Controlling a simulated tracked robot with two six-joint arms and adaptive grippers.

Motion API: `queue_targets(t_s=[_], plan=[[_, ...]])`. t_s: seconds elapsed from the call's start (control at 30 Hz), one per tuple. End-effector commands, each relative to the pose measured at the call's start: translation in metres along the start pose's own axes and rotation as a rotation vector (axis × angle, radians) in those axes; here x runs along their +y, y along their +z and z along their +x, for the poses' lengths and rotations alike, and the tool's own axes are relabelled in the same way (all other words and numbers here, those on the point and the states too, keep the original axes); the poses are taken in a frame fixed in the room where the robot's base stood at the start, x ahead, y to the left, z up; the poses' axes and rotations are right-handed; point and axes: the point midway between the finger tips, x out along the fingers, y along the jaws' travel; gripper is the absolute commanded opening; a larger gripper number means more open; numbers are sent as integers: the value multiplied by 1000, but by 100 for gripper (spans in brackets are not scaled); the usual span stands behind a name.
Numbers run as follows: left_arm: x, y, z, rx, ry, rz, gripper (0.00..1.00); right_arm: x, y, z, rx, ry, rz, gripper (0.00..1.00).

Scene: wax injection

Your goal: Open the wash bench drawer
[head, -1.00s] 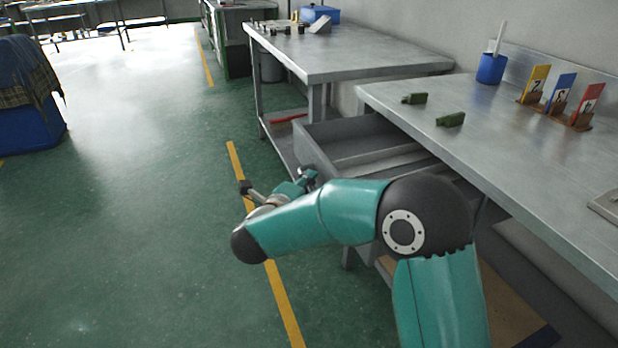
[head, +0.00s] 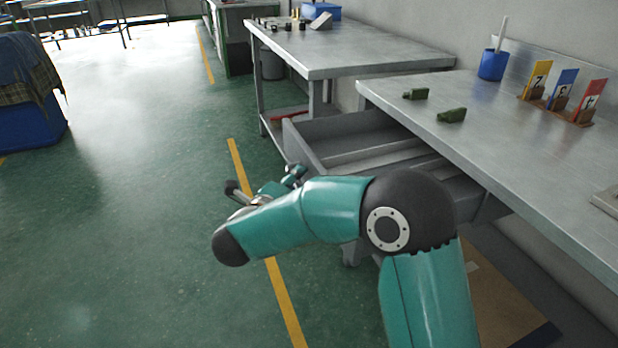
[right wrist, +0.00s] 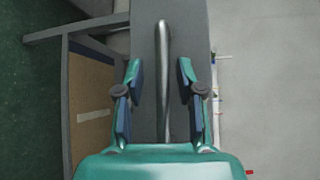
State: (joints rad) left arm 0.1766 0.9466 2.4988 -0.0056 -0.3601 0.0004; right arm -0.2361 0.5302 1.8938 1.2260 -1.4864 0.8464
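The wash bench (head: 540,180) is a grey metal table at the right in the head view. Its grey drawer (head: 345,127) stands out from under the top, so part of its inside shows. My right gripper (head: 265,184) is at the drawer's front, low in the aisle. In the right wrist view the open fingers of my right gripper (right wrist: 158,95) stand on either side of the silver bar handle (right wrist: 163,50), with a visible gap on both sides. The grey drawer front (right wrist: 190,30) lies behind the handle. In the head view my arm hides the handle. My left gripper is not seen.
On the bench top are two green pieces (head: 451,116), a blue cup (head: 492,65) and several coloured number cards (head: 562,89). Another metal table (head: 350,58) stands beyond the drawer.

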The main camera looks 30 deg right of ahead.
Motion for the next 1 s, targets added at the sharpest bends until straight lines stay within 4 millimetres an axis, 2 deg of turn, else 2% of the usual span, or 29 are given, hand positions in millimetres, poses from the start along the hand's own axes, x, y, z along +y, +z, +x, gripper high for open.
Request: queue_targets(t_s=[0.17,0.33,0.8,1.0], plan=[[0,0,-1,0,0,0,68,-1,0,-1,-1,-1,2,37],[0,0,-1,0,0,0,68,-1,0,-14,-2,0,3,37],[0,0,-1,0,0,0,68,0,-3,-101,-3,-1,0,37],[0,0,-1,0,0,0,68,1,-4,-119,0,0,1,37]])
